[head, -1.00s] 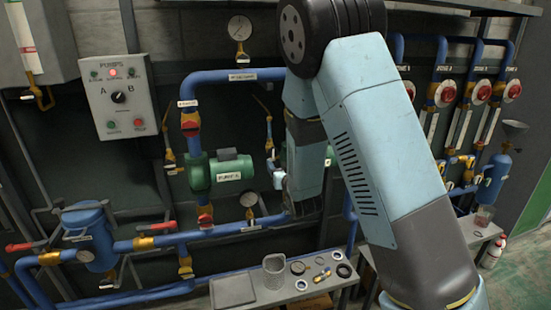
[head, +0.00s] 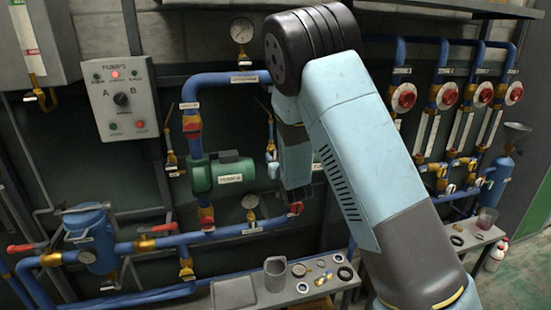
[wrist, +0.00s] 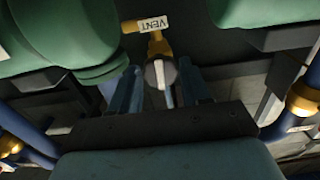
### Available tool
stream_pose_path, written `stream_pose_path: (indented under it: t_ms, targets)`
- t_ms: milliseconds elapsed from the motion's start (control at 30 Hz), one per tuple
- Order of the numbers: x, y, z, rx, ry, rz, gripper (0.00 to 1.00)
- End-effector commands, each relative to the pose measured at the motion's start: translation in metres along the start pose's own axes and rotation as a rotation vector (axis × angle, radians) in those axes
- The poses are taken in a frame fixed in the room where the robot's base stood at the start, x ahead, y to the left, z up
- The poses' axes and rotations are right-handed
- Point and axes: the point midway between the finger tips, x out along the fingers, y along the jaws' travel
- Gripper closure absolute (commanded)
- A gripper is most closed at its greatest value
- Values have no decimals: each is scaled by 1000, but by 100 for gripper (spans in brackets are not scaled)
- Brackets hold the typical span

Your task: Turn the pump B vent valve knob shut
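The vent valve knob (wrist: 160,73) shows in the wrist view as a round grey knob with a white bar, on a brass fitting under a white VENT label (wrist: 153,23). My gripper (wrist: 158,88) is open, with one blue finger on each side of the knob. A gap shows beside each finger; how deep the knob sits between them is unclear. Green pump bodies (wrist: 35,35) lie on both sides.
A green pump (head: 222,172) with blue pipes stands left of my arm. A grey control box (head: 122,98) with lamps and a selector is on the wall. A bench (head: 262,299) with small parts stands below.

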Motion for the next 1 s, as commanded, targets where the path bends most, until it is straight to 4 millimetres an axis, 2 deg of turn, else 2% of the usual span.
stream_pose_path:
  t_ms: [67, 400, 567, 800, 1000]
  targets:
    - [0, 0, 0, 0, 0, 0, 61]
    - [0, 0, 0, 0, -1, 0, 93]
    - [0, 1, 0, 50, -1, 1, 93]
    - [-1, 1, 1, 294, -2, 2, 93]
    - [-1, 0, 1, 379, -3, 1, 93]
